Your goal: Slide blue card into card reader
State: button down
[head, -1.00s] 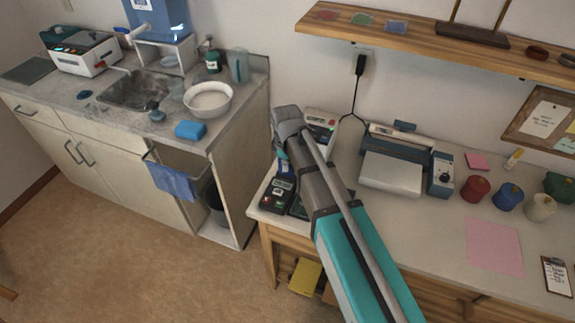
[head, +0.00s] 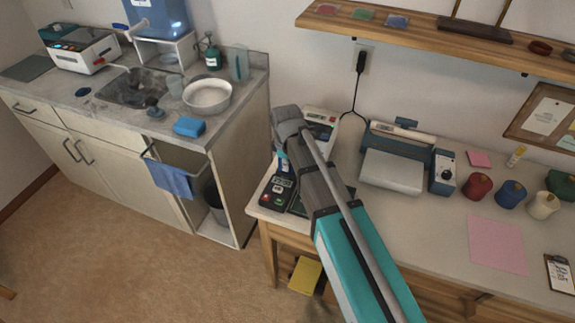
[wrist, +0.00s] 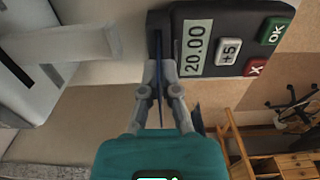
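The card reader (head: 275,193) lies at the left front corner of the workbench in the head view, partly covered by my arm. In the wrist view the dark reader (wrist: 235,15) shows a display with 20.00 and +5, OK and X keys. My gripper (wrist: 160,90) is shut on a thin blue card (wrist: 157,78), seen edge-on. The card's far edge lines up with the dark slot (wrist: 158,42) along the reader's side. How deep it sits in the slot, if at all, I cannot tell. My fingers are mostly hidden in the head view.
A white device (head: 322,122) stands behind the reader. A laminator-like machine (head: 392,170) is to its right. Coloured cards or packets, including a blue one (head: 397,20), lie on the shelf (head: 430,30).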

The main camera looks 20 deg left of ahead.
jog(key=shift+f, duration=0.3)
dwell(0.6)
jog(key=c, duration=0.7)
grip_release()
jog(key=shift+r, duration=0.1)
